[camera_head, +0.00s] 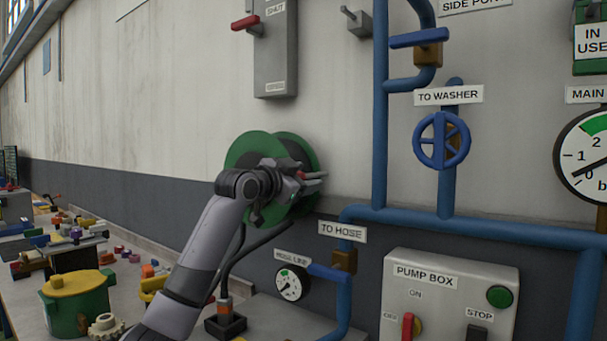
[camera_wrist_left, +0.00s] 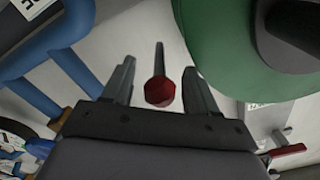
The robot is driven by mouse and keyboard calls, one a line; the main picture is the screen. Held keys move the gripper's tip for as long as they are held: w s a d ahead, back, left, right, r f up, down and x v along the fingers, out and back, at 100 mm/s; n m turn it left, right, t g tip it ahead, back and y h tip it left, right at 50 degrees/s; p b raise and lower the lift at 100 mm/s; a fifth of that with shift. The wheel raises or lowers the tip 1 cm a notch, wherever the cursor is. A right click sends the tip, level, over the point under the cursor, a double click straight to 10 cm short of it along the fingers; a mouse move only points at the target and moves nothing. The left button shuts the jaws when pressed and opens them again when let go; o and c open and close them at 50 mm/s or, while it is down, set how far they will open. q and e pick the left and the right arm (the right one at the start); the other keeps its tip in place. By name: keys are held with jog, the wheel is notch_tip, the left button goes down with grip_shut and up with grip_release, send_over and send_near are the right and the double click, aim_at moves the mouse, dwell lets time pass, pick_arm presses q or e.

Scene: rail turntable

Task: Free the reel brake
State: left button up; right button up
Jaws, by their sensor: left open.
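The green hose reel (camera_head: 245,147) is mounted on the wall; my left gripper (camera_head: 318,180) is in front of it and hides part of it. In the left wrist view the reel's green flange (camera_wrist_left: 235,40) fills the upper right. A dark rod with a red knob (camera_wrist_left: 160,91), which looks like the brake handle, stands between the two fingers of my left gripper (camera_wrist_left: 160,68). The fingers are open, one on each side, with a visible gap to the knob. In the head view a small bit of red shows at the gripper. My right gripper is not in view.
Blue pipes (camera_head: 380,120) with a blue valve wheel (camera_head: 441,140) run right of the reel. A grey box with a red lever (camera_head: 246,23) is above. The pump box (camera_head: 450,295) is lower right. A cluttered bench with a green pot (camera_head: 78,305) is at left.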

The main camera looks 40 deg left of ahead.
pick_arm(q)
jog(key=shift+w, duration=0.1)
grip_shut()
jog(key=shift+f+b, duration=0.55)
jog(key=shift+b, duration=0.15)
notch_tip(320, 180, down, 6)
jog(key=w+t+b, duration=0.2)
jog(key=t+b, duration=0.1)
jog(key=b, duration=0.1)
jog(key=shift+r+t, duration=0.15)
jog(key=shift+t, duration=0.25)
jog(key=shift+a, duration=0.1)
